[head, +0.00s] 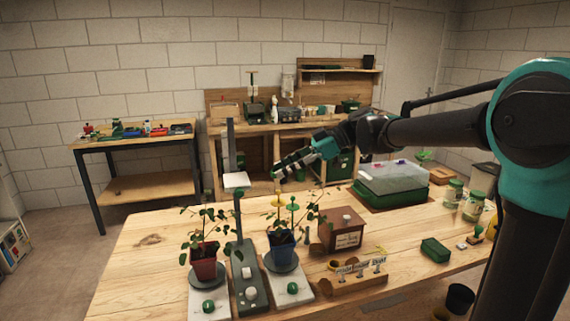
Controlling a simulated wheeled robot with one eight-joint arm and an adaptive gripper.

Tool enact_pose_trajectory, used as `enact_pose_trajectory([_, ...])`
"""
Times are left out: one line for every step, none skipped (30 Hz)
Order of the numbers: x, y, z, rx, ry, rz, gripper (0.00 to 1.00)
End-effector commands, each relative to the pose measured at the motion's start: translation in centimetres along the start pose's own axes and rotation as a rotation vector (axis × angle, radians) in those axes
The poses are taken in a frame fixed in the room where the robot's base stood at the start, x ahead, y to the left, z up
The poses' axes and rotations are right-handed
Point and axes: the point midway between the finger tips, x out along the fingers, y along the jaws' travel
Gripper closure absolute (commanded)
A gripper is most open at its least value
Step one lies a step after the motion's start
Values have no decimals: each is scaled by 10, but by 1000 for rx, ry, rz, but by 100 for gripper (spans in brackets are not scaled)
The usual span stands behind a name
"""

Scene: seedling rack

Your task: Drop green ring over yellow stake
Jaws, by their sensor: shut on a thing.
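My gripper (279,170) is at the end of my arm, reaching in from the right and held in the air above the workbench. It is shut on the green ring (276,175), a small green shape at the fingertips, partly hidden by them. The yellow stake (278,196) stands upright below the fingertips, with a yellow top, behind the blue pot. The gripper and ring look higher than the stake's top and apart from it; how well they line up in depth I cannot tell. A green-topped stake (292,208) stands close to its right.
A blue pot (281,250) and a red pot (203,262) hold leafy plants, with a grey post (239,215) between them. A wooden box (340,232), a green tray with clear lid (391,184) and jars (453,192) stand to the right. The bench's left part is clear.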

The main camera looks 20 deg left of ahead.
Motion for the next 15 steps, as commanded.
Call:
enact_pose_trajectory([2, 0, 3, 0, 0, 0, 73])
enact_pose_trajectory([2, 0, 4, 0, 0, 0, 73])
enact_pose_trajectory([3, 0, 6, 0, 0, 0, 73])
enact_pose_trajectory([4, 0, 8, 0, 0, 0, 73])
enact_pose_trajectory([5, 0, 9, 0, 0, 0, 73])
enact_pose_trajectory([6, 0, 11, 0, 0, 0, 73])
enact_pose_trajectory([7, 0, 12, 0, 0, 0, 73])
enact_pose_trajectory([8, 0, 14, 0, 0, 0, 73])
enact_pose_trajectory([9, 0, 16, 0, 0, 0, 73])
enact_pose_trajectory([9, 0, 17, 0, 0, 0, 73])
enact_pose_trajectory([10, 0, 18, 0, 0, 0, 73])
enact_pose_trajectory([11, 0, 20, 0, 0, 0, 73])
enact_pose_trajectory([12, 0, 22, 0, 0, 0, 73])
enact_pose_trajectory([13, 0, 23, 0, 0, 0, 73])
enact_pose_trajectory([14, 0, 25, 0, 0, 0, 73])
